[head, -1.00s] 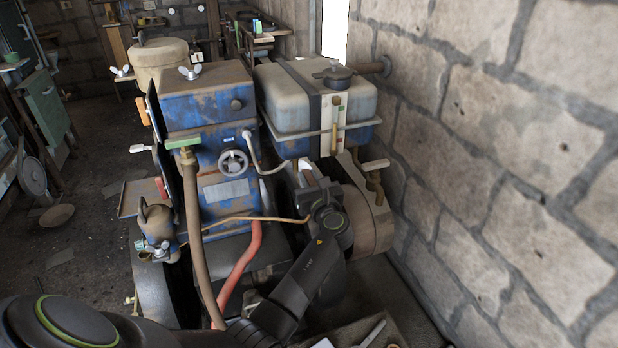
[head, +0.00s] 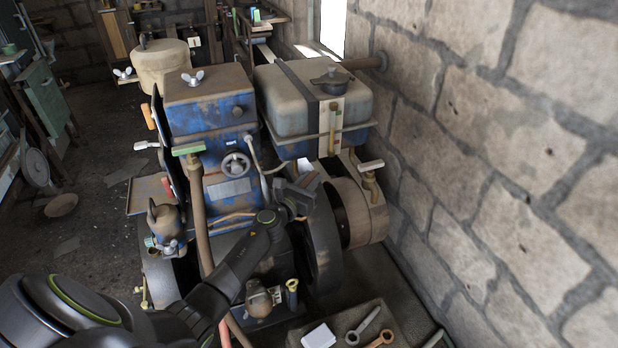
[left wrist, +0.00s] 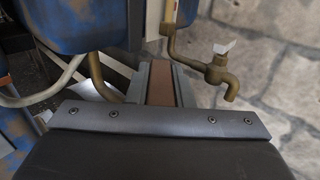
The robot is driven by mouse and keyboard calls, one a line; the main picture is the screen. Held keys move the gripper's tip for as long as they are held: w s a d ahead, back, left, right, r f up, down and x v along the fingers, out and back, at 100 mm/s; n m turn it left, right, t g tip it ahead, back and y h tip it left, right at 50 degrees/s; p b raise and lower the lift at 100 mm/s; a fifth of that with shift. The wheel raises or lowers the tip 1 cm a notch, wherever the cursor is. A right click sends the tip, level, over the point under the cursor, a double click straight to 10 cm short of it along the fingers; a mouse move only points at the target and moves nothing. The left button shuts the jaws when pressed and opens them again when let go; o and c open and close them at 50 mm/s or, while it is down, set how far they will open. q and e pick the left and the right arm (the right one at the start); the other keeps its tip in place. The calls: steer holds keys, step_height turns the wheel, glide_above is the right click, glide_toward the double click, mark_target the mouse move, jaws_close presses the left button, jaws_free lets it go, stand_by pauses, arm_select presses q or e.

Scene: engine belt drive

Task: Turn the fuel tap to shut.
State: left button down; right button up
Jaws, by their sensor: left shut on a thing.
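The fuel tap (head: 371,181) is a small brass tap with a pale lever, low on the right below the blue and grey tank (head: 310,105). Its lever (head: 371,165) lies roughly level in the head view. In the left wrist view the tap (left wrist: 216,72) hangs on a brass pipe right of the jaws, its pale lever on top. My left gripper (head: 303,190) is left of the tap and apart from it. Its jaws (left wrist: 160,80) are shut on a brown strip (left wrist: 159,84), which I cannot identify surely. My right gripper is not seen.
A dark flywheel (head: 322,245) and a brown drum (head: 352,213) stand below the tap. The stone wall (head: 490,180) is close on the right. The blue engine (head: 212,110) with a handwheel (head: 237,164) stands left. A tray (head: 400,335) with spanners lies at the front.

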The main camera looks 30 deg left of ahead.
arm_select(q)
steer(key=shift+w+a+m+h+b, duration=0.1)
steer(key=shift+m+h+b, duration=0.2)
steer(key=shift+m+h, duration=0.35)
steer(key=m+g+h+b, duration=0.1)
steer(key=m+h+b, duration=0.1)
steer(key=h+b, duration=0.1)
steer(key=m+g+h+b, duration=0.1)
steer(key=m+h+b, duration=0.1)
steer(key=h+b, duration=0.1)
steer(key=m+g+h+b, duration=0.2)
steer(key=h+b, duration=0.1)
steer(key=b, duration=0.2)
steer(key=shift+d+f, duration=0.1)
steer(key=shift+d, duration=0.15)
steer(key=shift+m+g+h+b, duration=0.3)
steer(key=shift+m+h+b, duration=0.05)
steer(key=shift+b, duration=0.65)
steer(key=shift+r, duration=0.2)
steer(key=c, duration=1.3)
jaws_free()
steer(key=shift+d+f, duration=0.1)
